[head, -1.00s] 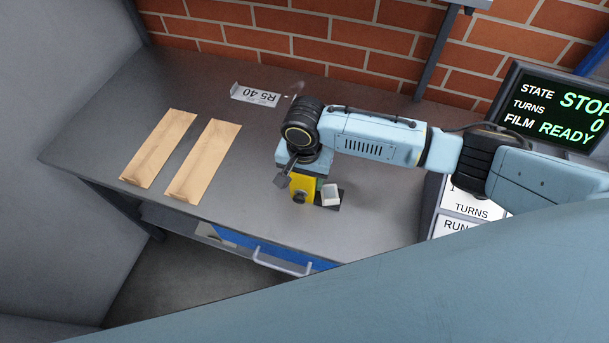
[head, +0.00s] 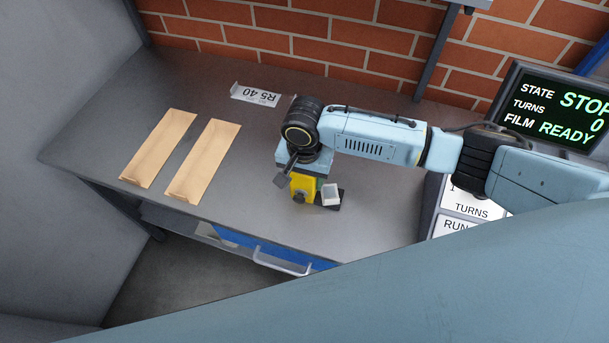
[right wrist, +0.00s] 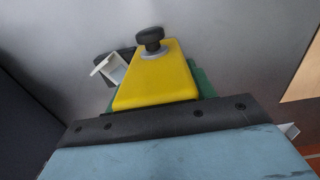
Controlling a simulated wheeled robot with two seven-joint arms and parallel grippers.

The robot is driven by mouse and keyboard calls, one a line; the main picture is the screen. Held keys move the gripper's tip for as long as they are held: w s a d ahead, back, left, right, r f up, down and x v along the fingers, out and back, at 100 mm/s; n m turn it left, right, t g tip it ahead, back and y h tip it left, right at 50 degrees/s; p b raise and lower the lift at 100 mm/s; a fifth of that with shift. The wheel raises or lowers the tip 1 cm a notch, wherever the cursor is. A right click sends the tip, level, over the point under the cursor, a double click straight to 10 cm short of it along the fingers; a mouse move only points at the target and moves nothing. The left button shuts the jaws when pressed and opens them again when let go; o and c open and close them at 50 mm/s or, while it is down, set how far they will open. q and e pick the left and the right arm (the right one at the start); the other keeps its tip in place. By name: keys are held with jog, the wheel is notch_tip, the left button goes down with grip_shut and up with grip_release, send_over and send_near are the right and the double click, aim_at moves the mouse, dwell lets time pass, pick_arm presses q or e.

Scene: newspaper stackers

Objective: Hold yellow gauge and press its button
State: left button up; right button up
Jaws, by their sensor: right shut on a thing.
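The yellow gauge (head: 303,184) is at the right part of the grey table, below my right gripper (head: 304,172). In the right wrist view the gauge (right wrist: 158,78) has a black round button (right wrist: 151,37) on a grey collar at its far end. My right gripper is shut on the gauge; green pads show beside it in the wrist view, and the fingertips are mostly hidden. My left gripper does not show.
A small white open box (head: 331,195) on a dark base stands close right of the gauge. Two brown envelopes (head: 203,160) lie on the left of the table (head: 270,225). A label reading R5 40 (head: 255,95) is at the back. A screen (head: 555,108) and white panels stand at the right.

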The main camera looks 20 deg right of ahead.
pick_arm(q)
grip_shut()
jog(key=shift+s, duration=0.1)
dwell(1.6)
